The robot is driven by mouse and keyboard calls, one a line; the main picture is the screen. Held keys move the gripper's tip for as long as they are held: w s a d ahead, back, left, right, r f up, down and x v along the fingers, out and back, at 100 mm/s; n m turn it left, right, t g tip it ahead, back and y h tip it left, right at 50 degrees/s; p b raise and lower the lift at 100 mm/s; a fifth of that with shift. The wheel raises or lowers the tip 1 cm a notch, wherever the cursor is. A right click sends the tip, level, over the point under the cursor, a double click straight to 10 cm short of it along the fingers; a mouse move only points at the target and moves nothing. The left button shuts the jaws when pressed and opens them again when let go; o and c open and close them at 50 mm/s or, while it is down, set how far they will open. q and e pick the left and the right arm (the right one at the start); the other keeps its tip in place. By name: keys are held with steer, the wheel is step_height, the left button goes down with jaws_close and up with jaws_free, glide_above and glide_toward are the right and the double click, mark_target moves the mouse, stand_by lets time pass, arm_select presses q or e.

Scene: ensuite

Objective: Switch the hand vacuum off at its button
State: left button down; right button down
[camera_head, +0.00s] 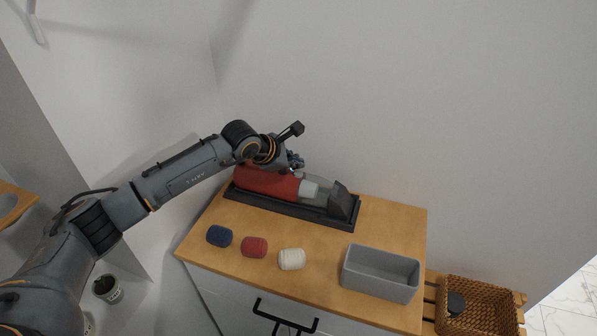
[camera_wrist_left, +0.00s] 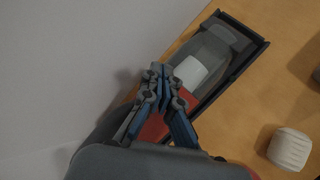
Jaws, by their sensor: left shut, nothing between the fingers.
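The hand vacuum (camera_head: 268,182) is red at its body with a grey, clear front. It lies in a dark tray (camera_head: 300,211) at the back of a wooden cabinet top. My left gripper (camera_head: 297,163) is shut and empty, over the vacuum's red body near the white band. In the left wrist view the shut fingertips (camera_wrist_left: 160,72) overlap the red body, and the white band (camera_wrist_left: 205,72) lies just beyond them. Whether the fingers touch the vacuum I cannot tell. The button is not visible; the gripper covers part of the body. My right gripper is not in view.
A blue roll (camera_head: 220,236), a red roll (camera_head: 254,247) and a white roll (camera_head: 291,259) lie in front of the tray. A grey open bin (camera_head: 380,273) stands at the right. A wicker basket (camera_head: 478,305) is beside the cabinet. A wall rises close behind the vacuum.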

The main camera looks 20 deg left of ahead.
mark_target(296, 174)
arm_select(q)
steer(key=shift+r, duration=0.1)
step_height(296, 174, up, 6)
steer(key=shift+f+p, duration=0.1)
steer(key=shift+p, duration=0.85)
stand_by(1.1)
step_height(296, 174, up, 3)
steer(key=b, duration=0.5)
steer(key=shift+f, duration=0.2)
